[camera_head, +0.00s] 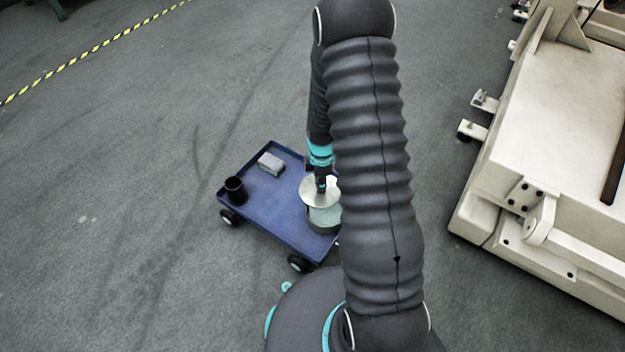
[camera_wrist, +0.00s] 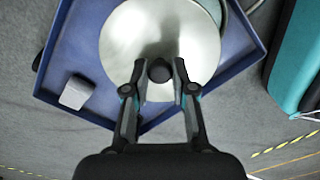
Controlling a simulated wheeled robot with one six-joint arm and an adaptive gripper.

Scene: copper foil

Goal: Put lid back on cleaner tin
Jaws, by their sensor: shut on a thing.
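The lid (camera_head: 312,194) is a shiny round metal disc with a dark knob in its middle. In the wrist view the lid (camera_wrist: 135,38) fills the upper middle. My gripper (camera_wrist: 160,72) is shut on the lid's knob, and it also shows in the head view (camera_head: 321,184). The cleaner tin (camera_head: 322,218) is a pale grey-green round can on the blue cart, mostly below the lid. In the wrist view only a rim of the tin (camera_wrist: 241,22) shows past the lid's upper right edge. I cannot tell whether lid and tin touch.
The blue cart (camera_head: 262,211) has a raised edge and dark wheels. A grey block (camera_head: 271,163) and a black cup (camera_head: 235,190) stand on its left part. A large cream machine (camera_head: 560,150) stands at the right. The grey floor at left is clear.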

